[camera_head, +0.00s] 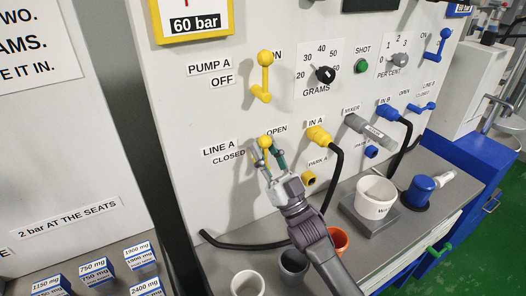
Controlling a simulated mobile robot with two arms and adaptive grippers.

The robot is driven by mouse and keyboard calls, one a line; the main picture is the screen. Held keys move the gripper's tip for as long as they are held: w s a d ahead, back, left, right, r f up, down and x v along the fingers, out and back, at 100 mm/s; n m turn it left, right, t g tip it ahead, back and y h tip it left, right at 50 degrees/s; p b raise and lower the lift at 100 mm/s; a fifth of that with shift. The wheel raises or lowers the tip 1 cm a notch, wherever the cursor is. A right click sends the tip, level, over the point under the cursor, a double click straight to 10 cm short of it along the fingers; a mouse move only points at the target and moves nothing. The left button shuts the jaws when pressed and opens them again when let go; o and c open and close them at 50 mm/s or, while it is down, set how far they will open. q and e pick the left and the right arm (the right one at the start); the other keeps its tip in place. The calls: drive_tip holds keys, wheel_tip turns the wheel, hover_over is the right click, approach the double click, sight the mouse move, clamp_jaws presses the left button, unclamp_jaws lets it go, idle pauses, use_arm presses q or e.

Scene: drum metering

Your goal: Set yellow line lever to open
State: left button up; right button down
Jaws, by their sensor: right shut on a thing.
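The yellow line lever (265,142) is on the white panel, beside the LINE A label. Its round yellow knob shows between the CLOSED label on the left and the OPEN label just above right. My right gripper (268,157) reaches up from below and is shut on this lever, with its fingers around the part just below the knob. The fingers hide much of the lever's arm and pivot, so I cannot tell its exact angle. My left gripper is not in view.
Above is the yellow PUMP A lever (264,75). To the right are a yellow plug (319,135) with a black hose and a grey mixer plug (369,130). Below are a grey cup (294,264), an orange cup (339,240) and a white cup (375,196) on a scale.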

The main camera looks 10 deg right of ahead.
idle(0.4)
drive_tip(key=c, duration=1.2)
unclamp_jaws()
drive_tip(key=shift+d, duration=0.1)
drive_tip(key=s+d+f, duration=0.2)
drive_tip(key=s+d, duration=0.5)
drive_tip(key=s, duration=0.5)
drive_tip(key=shift+d, duration=0.35)
drive_tip(key=shift+f, duration=0.1)
